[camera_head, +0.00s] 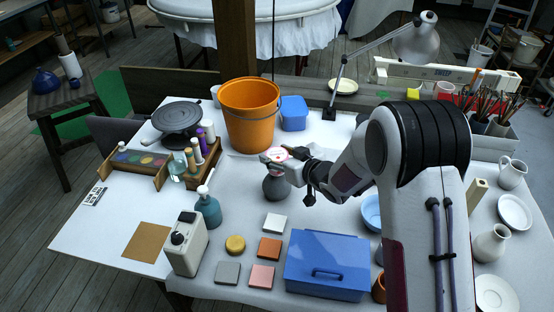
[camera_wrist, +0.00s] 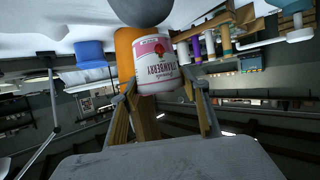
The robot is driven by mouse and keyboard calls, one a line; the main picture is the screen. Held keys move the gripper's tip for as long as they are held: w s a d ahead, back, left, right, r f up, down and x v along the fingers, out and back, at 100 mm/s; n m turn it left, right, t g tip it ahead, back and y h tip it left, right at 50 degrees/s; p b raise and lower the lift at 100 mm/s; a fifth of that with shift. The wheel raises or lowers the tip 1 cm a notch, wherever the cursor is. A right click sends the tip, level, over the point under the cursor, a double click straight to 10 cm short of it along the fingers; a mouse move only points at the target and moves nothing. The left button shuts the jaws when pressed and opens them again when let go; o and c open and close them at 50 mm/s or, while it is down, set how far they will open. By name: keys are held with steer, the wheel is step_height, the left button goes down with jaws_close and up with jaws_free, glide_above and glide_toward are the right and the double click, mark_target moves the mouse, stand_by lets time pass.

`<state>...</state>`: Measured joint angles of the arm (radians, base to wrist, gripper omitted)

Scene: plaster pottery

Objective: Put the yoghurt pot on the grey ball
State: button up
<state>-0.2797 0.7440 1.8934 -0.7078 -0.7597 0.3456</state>
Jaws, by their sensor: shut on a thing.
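The yoghurt pot (camera_wrist: 160,66) is white and pink with a strawberry label. It sits between the two fingers of my gripper (camera_wrist: 165,105), which is shut on it. In the head view my gripper (camera_head: 280,158) holds the pot (camera_head: 278,154) over the table, just above the dark grey ball (camera_head: 276,188). The ball's top is partly hidden by the gripper. In the wrist view, where the table appears at the top, the grey ball (camera_wrist: 140,10) is cut off by the upper edge, close against the pot's end. I cannot tell whether they touch.
An orange bucket (camera_head: 249,125) stands close behind the ball, with a blue container (camera_head: 293,115) beside it. A teal pump bottle (camera_head: 208,208) is at front left. A blue box (camera_head: 327,265) and several coloured tiles (camera_head: 270,248) lie in front. A blue bowl (camera_head: 371,212) is at right.

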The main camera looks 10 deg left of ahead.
steer(key=shift+f, duration=0.85)
steer(key=shift+f, duration=0.15)
steer(key=o, duration=1.2)
steer(key=shift+s+d+r, duration=0.2)
steer(key=shift+d+r, duration=0.05)
steer(key=shift+r, duration=0.05)
steer(key=v, duration=1.1)
steer(key=shift+s+d+r, duration=0.1)
